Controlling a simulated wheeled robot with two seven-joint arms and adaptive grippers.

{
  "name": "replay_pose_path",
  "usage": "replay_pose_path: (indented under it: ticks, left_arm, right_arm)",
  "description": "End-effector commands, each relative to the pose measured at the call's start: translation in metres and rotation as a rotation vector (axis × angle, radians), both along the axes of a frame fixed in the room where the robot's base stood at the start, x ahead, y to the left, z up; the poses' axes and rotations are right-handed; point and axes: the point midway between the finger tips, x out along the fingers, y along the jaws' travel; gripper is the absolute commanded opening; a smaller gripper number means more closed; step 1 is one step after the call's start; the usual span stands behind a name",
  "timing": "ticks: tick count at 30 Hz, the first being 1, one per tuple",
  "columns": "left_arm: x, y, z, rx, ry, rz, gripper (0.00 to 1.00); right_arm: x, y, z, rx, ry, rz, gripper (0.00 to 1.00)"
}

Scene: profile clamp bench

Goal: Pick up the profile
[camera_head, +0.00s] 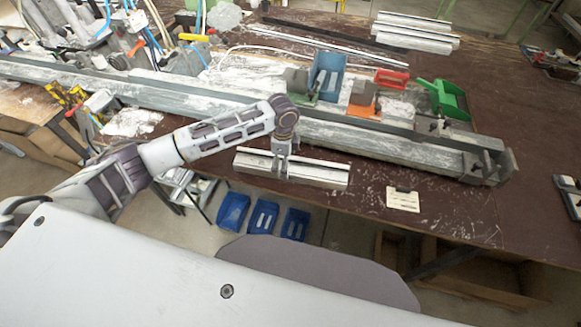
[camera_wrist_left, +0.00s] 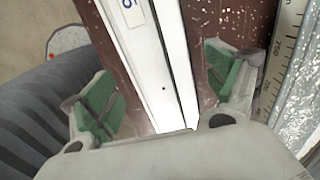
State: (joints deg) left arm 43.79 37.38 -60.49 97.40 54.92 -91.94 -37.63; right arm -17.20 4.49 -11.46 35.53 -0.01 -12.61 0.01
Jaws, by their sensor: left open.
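The profile (camera_head: 320,174) is a short silver-white bar lying near the front edge of the brown bench. In the left wrist view the profile (camera_wrist_left: 158,50) runs lengthwise between my finger pads and carries a small number label. My left gripper (camera_head: 281,158) points down over the profile's middle in the head view. In the left wrist view my left gripper (camera_wrist_left: 164,92) is open, with one green pad on each side of the bar. Gaps show between the pads and the bar, so it is not clamped. My right gripper is not in view.
A long grey clamp rail (camera_head: 390,146) runs just behind the profile. A green bin (camera_head: 446,99) and a blue bin (camera_head: 327,76) stand behind it. A small white card (camera_head: 403,199) lies right of the profile. Further bars (camera_head: 415,36) lie at the back. The bench's right side is mostly clear.

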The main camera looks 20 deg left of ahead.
Motion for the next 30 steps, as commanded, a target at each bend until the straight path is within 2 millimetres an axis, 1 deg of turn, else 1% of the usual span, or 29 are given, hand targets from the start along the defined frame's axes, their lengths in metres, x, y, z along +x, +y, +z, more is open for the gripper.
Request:
replay_pose_path:
  ticks: [1, 2, 21, 30]
  left_arm:
    - [0.0, 0.0001, 0.0001, 0.0, 0.0, 0.0, 0.86]
    - [0.0, 0.0001, 0.0001, 0.0, 0.0, 0.0, 0.82]
    - [-0.0017, 0.0002, -0.0019, 0.001, 0.005, -0.001, 0.0]
    - [-0.0021, 0.0001, -0.0025, 0.002, 0.006, -0.001, 0.0]
  right_arm:
    - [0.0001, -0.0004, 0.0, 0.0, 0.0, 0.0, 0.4]
    - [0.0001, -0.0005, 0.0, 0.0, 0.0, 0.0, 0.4]
    - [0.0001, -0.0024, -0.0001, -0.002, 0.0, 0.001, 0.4]
    - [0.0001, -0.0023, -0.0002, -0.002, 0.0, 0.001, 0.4]
